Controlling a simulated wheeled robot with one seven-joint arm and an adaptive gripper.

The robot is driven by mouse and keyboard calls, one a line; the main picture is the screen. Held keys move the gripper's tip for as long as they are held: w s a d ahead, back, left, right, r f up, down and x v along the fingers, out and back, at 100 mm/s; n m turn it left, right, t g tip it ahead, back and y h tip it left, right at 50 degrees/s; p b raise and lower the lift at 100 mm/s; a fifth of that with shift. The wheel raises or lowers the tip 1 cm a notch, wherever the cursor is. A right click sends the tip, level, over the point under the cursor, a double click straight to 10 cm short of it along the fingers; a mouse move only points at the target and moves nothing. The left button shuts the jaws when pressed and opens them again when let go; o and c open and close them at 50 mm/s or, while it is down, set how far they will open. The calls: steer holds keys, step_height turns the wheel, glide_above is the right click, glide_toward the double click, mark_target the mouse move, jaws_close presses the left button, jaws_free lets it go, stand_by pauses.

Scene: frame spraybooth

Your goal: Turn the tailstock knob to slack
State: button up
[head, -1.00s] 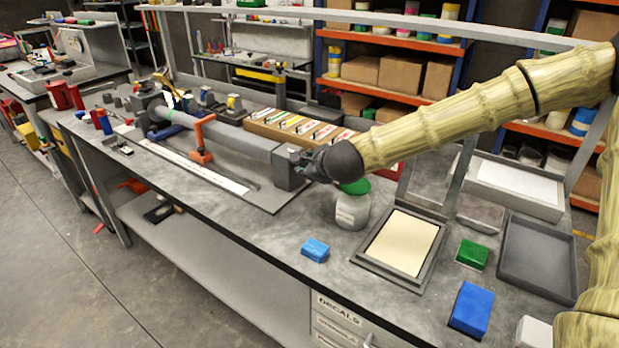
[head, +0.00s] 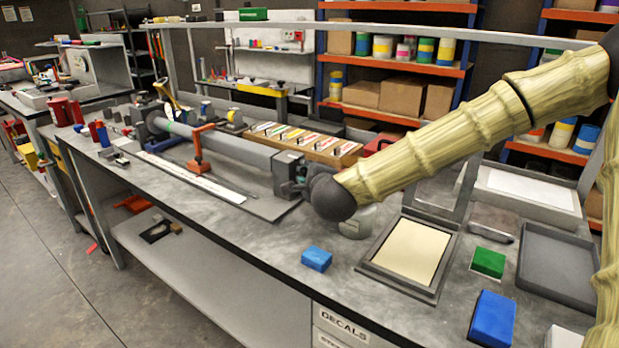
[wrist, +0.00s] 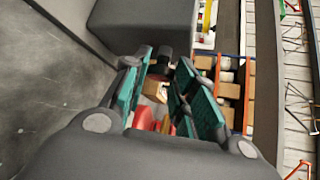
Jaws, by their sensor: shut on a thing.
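The tailstock (head: 287,168) is a grey block at the right end of a long grey tube fixture on the workbench. It also shows as a large dark grey block at the top of the wrist view (wrist: 145,25). My gripper (head: 292,187) is at the tailstock's right end face. In the wrist view my gripper (wrist: 166,72) has its green-padded fingers on either side of a small dark knob (wrist: 164,54) and is shut on it. The knob is hidden in the head view, so its turn angle cannot be told.
A wooden tray of cards (head: 345,150) lies behind the tube. The bench front near the tailstock is clear.

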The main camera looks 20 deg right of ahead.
stand_by(0.3)
steer(key=o, duration=1)
steer(key=shift+d, duration=0.1)
steer(key=shift+o, duration=0.2)
steer(key=shift+s, duration=0.1)
steer(key=v, duration=1.1)
steer(key=shift+s+r, duration=0.15)
steer(key=shift+s, duration=0.2)
